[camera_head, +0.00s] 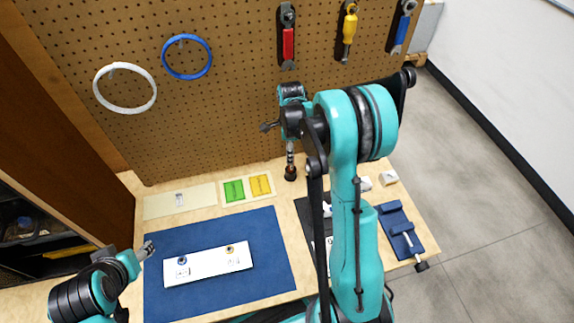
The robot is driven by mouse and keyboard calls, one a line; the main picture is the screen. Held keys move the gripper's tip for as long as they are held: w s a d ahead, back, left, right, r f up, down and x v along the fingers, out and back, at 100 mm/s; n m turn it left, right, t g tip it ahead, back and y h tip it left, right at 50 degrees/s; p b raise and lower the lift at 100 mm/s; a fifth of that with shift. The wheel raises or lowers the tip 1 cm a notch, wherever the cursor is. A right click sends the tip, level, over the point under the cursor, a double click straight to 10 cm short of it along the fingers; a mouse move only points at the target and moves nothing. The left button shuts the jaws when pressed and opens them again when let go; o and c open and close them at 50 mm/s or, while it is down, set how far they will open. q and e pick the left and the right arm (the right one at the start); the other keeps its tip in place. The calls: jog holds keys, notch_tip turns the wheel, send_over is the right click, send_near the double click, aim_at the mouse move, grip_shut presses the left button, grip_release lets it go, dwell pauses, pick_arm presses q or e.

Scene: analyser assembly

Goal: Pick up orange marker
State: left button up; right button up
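I cannot make out a clear orange marker pen. A yellow-orange card (261,185) lies on a pale holder at the back of the table, right of a green card (234,190). My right arm arches over the right side of the table, and its wrist hangs down near the pegboard. At its lower end is my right gripper (290,150), above a small dark piece with a reddish tint (290,173). Whether the gripper touches or holds that piece is unclear. My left gripper (149,248) is at the blue mat's left edge, small in view, its opening unclear.
A white plate (208,264) with two round fittings lies on the blue mat (265,225). A blue tool (399,232) lies at the right table edge. Rings and hand tools hang on the pegboard (235,105). My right arm hides part of the table's right side.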

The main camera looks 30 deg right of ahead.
jog(key=f+b, duration=0.1)
jog(key=f, duration=0.1)
jog(key=f+b, duration=0.1)
jog(key=f, duration=0.2)
jog(key=shift+s+d+f, duration=0.15)
jog(key=shift+s+f, duration=0.05)
jog(key=shift+f, duration=0.5)
jog(key=shift+r, duration=0.1)
jog(key=shift+c, duration=1.2)
grip_shut()
